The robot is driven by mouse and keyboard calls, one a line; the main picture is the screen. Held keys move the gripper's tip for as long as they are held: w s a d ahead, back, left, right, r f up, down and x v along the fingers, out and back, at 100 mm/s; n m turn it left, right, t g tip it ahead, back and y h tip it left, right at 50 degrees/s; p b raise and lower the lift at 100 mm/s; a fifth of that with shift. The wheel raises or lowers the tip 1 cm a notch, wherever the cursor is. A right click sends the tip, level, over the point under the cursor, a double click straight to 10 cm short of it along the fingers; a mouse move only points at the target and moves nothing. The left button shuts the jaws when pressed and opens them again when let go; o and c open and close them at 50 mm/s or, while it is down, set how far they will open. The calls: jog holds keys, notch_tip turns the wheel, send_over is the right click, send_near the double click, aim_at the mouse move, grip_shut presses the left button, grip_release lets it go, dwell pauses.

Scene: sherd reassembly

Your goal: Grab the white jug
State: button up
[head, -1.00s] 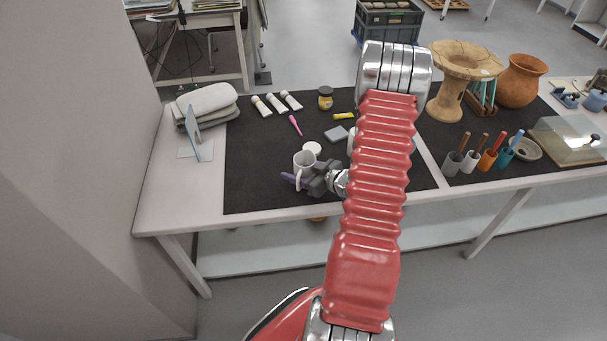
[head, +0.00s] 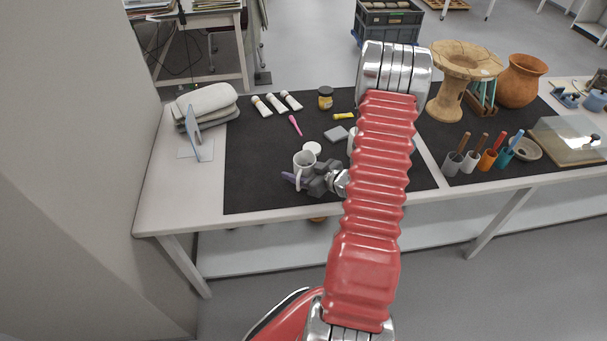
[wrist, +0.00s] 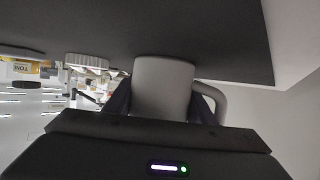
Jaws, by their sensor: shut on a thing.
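The white jug (head: 302,163) stands upright near the front left of the dark mat (head: 250,190) in the head view. My gripper (head: 301,180) reaches it from the right and is shut on it. In the wrist view the jug's pale body (wrist: 163,88) sits between the two dark fingers, one on each side, and its handle (wrist: 213,98) curves out on the right. The gripper hides part of the jug in both views. I cannot tell whether the jug's base touches the mat.
A white round lid-like thing (head: 312,148) lies just behind the jug. The mat left of the jug is clear.

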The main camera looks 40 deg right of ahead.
jog(key=shift+r, duration=0.2)
dwell(0.3)
notch_tip(320, 180, up, 10)
jog(key=shift+f, duration=0.25)
dwell(0.8)
jog(key=shift+r, duration=0.1)
dwell(0.7)
